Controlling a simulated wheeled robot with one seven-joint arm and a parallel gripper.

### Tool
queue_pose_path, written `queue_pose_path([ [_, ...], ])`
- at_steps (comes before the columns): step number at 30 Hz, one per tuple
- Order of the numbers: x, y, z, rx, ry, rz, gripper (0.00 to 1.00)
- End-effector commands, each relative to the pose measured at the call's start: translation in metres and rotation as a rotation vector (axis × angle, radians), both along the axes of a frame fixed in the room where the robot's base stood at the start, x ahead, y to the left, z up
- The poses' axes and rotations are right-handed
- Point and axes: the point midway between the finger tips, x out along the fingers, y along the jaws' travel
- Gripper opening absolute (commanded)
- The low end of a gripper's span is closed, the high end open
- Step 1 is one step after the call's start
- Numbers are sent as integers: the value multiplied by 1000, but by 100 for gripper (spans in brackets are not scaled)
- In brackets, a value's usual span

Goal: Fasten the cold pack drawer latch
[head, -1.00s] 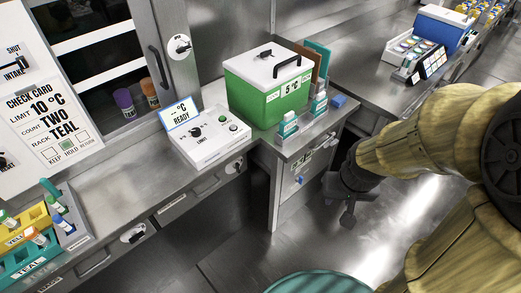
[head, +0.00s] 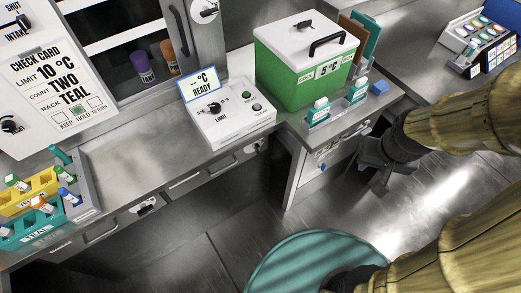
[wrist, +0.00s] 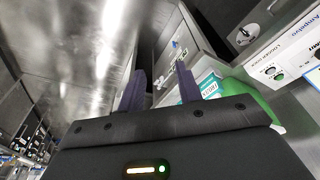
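The cold pack drawer front (head: 338,150) is in the end cabinet under the green cooler in the head view. It looks closed, with a pale label and a small blue piece (head: 322,167) on it. In the wrist view the cabinet front (wrist: 187,40) shows ahead, with a blue piece (wrist: 175,43) and small metal hardware. The latch is too small to tell whether it is fastened. My gripper (head: 368,176) is right of the drawer front, apart from it. In the wrist view my gripper's (wrist: 160,88) two dark purple fingers are apart, with nothing between them.
A green cooler (head: 290,85) with a white lid stands on the counter above, with teal-labelled bottles (head: 318,110) and a blue block (head: 379,88) near the edge. A white control box (head: 232,118) is to its left. A teal round seat (head: 300,265) stands in front on the floor.

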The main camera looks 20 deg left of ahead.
Motion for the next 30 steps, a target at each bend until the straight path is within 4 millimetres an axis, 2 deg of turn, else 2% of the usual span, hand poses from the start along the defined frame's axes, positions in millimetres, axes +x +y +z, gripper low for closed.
queue_pose_path([
  [5,13,0,-26,-17,-34,47,35],
  [8,33,3,-58,-38,-89,121,35],
  [14,81,25,-140,-56,-257,337,35],
  [21,118,75,-231,10,-485,591,35],
  [26,126,116,-285,104,-648,722,35],
  [30,123,149,-325,212,-796,794,35],
])
